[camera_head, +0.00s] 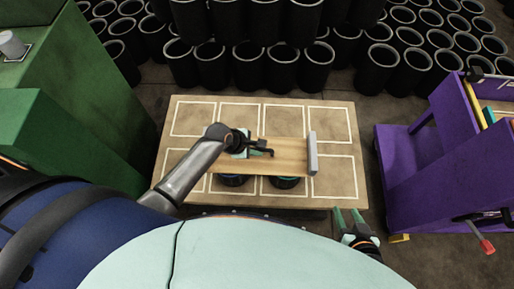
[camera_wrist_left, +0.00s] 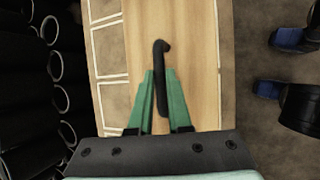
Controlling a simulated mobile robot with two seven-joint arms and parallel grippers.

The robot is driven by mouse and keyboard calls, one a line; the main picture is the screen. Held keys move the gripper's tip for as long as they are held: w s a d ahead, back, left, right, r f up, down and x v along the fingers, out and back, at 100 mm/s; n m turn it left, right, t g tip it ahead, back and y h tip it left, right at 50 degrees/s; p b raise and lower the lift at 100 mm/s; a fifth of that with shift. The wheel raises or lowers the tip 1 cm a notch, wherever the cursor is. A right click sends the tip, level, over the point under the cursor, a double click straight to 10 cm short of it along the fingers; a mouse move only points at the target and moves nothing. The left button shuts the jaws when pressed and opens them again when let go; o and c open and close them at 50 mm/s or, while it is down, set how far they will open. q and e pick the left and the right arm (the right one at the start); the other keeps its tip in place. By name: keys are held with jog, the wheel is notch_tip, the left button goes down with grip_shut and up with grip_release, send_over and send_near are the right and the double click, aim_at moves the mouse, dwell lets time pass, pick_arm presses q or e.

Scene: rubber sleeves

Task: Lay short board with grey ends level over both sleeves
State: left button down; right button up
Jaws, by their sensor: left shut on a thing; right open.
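The short board (camera_head: 287,150) is a light wooden plank with a raised grey end (camera_head: 312,153) at its right; its left end is hidden by my left arm. My left gripper (camera_head: 262,148) is over the board, shut on its black hooked handle (camera_wrist_left: 161,62). The board (camera_wrist_left: 198,60) fills the middle of the left wrist view. Two dark sleeves, one left (camera_head: 234,181) and one right (camera_head: 285,183), show from under the board's near edge. Their tops are mostly hidden, and I cannot tell whether the board touches them. My right gripper (camera_head: 346,220) is open and empty at the table's near right corner.
The wooden table (camera_head: 345,190) has white outlined rectangles and free room at its right and back. Many black tubes (camera_head: 247,70) stand behind it. A purple cart (camera_head: 430,150) is at the right, and a green block (camera_head: 75,130) is at the left.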

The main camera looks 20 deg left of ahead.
pick_arm(q)
jog(key=shift+f, duration=0.6)
dwell(0.4)
jog(key=c, duration=0.8)
grip_release()
jog(key=shift+o, duration=0.2)
